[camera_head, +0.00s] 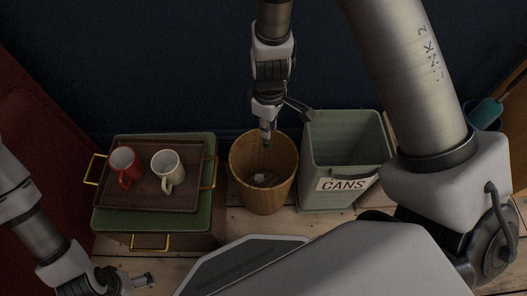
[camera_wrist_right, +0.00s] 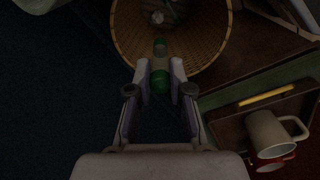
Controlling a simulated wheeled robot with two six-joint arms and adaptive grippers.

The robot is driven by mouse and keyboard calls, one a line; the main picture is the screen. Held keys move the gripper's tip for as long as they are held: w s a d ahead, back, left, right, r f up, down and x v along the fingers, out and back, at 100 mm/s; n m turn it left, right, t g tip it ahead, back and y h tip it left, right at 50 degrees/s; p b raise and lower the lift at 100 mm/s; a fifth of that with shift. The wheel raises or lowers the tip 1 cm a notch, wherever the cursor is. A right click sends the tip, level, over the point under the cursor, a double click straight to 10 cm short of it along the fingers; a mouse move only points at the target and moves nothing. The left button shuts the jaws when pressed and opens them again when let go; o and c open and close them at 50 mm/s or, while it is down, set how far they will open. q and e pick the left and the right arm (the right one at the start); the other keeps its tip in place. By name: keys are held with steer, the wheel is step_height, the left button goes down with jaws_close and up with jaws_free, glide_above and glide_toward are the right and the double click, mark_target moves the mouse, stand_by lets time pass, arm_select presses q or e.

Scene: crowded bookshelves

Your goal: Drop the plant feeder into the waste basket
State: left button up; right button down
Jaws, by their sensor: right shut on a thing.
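The plant feeder (camera_wrist_right: 160,81) is a small slim piece with green ends, seen between the fingers in the right wrist view. My right gripper (camera_head: 267,128) is shut on it and points down over the back part of the waste basket's opening. The waste basket (camera_head: 264,203) is round and woven, and stands upright on the floor. It also shows in the right wrist view (camera_wrist_right: 128,32), with the feeder's far end over its near rim. Something pale lies inside the basket. My left gripper (camera_head: 142,280) is at the lower left, away from the basket; its jaw opening is unclear.
A green bin (camera_head: 310,195) labelled CANS stands just right of the basket. To the left, a brown tray (camera_head: 150,203) on a green tray (camera_head: 165,220) holds a red mug (camera_head: 124,161) and a cream mug (camera_head: 166,165). A dark wall is behind.

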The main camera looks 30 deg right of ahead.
step_height(320, 180, down, 3)
steer(key=shift+r+b, duration=0.1)
steer(key=shift+b, duration=0.6)
arm_select(q)
step_height(320, 180, down, 2)
steer(key=shift+f, duration=0.2)
arm_select(e)
steer(key=c, duration=1)
jaws_free()
steer(key=shift+r, duration=0.1)
step_height(320, 180, up, 12)
